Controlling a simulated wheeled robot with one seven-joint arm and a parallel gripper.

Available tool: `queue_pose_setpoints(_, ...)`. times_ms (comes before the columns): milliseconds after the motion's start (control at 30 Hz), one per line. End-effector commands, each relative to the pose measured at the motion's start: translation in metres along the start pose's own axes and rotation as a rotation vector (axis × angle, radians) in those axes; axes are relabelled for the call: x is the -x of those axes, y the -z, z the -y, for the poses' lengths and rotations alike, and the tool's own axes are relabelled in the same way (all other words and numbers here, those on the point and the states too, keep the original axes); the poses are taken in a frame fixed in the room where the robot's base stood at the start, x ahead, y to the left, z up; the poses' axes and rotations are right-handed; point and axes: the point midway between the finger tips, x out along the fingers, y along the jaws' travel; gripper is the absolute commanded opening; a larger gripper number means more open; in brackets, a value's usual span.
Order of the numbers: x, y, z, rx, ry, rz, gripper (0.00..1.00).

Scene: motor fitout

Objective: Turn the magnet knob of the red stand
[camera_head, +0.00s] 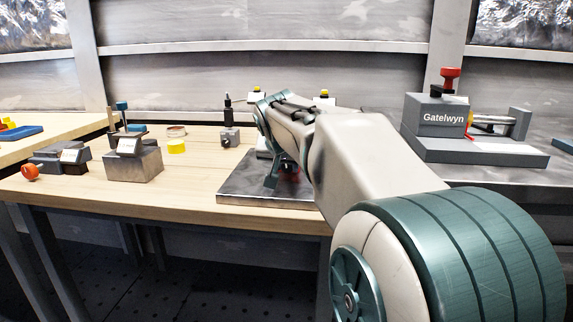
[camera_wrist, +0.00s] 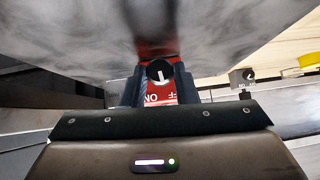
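The red stand (camera_wrist: 158,97) shows in the wrist view, with white lettering on its front. Its round dark magnet knob (camera_wrist: 160,71) carries a white pointer mark that stands nearly upright. My gripper (camera_wrist: 160,82) has its two dark fingers apart, one on each side of the knob. I see no clear contact between the fingers and the knob. In the head view my gripper (camera_head: 273,172) is low over the metal plate, and only a bit of the red stand (camera_head: 291,174) shows behind it. The knob is hidden there.
The stand is on a grey metal plate (camera_head: 240,188) on the wooden bench. A grey Gatelwyn fixture (camera_head: 437,125) stands right of my arm.

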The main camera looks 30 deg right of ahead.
Motion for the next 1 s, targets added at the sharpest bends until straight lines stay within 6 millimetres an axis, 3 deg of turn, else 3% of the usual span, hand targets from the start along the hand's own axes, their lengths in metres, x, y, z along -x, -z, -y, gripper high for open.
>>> queue_pose_setpoints(233,0.0000,-0.0002,0.0009,0.027,-0.027,0.002,0.04)
queue_pose_setpoints(700,-0.0014,-0.0017,0.0060,0.272,-0.271,0.003,0.04)
queue_pose_setpoints(1000,-0.0011,-0.0016,0.0062,0.283,-0.283,0.002,0.04)
